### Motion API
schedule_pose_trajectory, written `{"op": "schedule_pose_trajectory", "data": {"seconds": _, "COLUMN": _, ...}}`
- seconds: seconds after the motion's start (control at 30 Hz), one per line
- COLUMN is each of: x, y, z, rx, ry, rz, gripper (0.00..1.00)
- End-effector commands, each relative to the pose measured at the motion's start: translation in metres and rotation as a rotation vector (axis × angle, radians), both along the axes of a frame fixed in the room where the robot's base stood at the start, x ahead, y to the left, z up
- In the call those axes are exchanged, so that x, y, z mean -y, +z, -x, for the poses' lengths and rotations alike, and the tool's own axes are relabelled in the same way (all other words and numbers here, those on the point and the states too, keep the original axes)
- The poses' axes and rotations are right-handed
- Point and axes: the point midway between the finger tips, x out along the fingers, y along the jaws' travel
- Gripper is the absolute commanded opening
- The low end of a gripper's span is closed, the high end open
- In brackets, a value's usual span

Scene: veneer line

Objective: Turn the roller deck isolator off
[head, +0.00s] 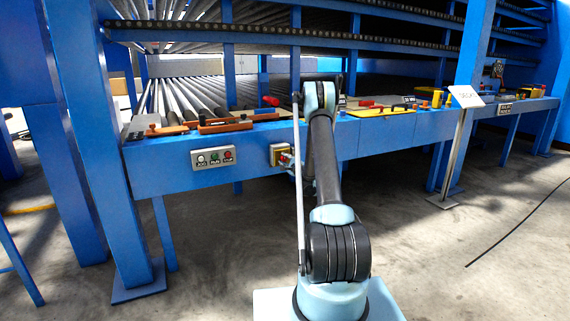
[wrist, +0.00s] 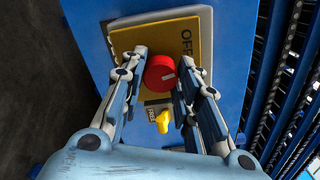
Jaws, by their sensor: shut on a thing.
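The isolator is a red round knob (wrist: 159,73) with a short white mark, on a yellow plate (wrist: 131,37) lettered OFF along its right side. My gripper (wrist: 163,62) is shut on the knob, one finger on each side of it. The white mark lies at the knob's right side in the wrist view. A small yellow key-like piece (wrist: 162,122) sits below the knob beside a dark label. In the head view the yellow plate (head: 276,154) shows on the blue beam front, and my arm partly hides the isolator and my gripper.
A panel with white, green and red buttons (head: 213,158) is left of the isolator on the blue beam (head: 160,177). Orange-red tools (head: 225,125) lie on top. A sign on a post (head: 456,150) stands right. Open floor (head: 430,260) lies in front.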

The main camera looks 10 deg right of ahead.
Motion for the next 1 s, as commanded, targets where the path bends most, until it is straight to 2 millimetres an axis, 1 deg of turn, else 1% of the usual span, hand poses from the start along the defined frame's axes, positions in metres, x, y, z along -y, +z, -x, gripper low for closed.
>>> {"op": "schedule_pose_trajectory", "data": {"seconds": 0.03, "x": -0.0017, "y": -0.0014, "z": 0.0026, "rx": 0.014, "ry": 0.004, "rz": 0.045, "gripper": 0.05}}
{"op": "schedule_pose_trajectory", "data": {"seconds": 0.2, "x": -0.0016, "y": -0.0016, "z": 0.0023, "rx": 0.062, "ry": 0.004, "rz": 0.195, "gripper": 0.05}}
{"op": "schedule_pose_trajectory", "data": {"seconds": 0.5, "x": -0.0013, "y": -0.0017, "z": 0.0019, "rx": 0.134, "ry": 0.003, "rz": 0.418, "gripper": 0.05}}
{"op": "schedule_pose_trajectory", "data": {"seconds": 0.7, "x": -0.0029, "y": -0.0018, "z": 0.0017, "rx": 0.166, "ry": 0.005, "rz": 0.516, "gripper": 0.05}}
{"op": "schedule_pose_trajectory", "data": {"seconds": 1.0, "x": -0.0033, "y": -0.0018, "z": 0.0016, "rx": 0.186, "ry": 0.005, "rz": 0.58, "gripper": 0.05}}
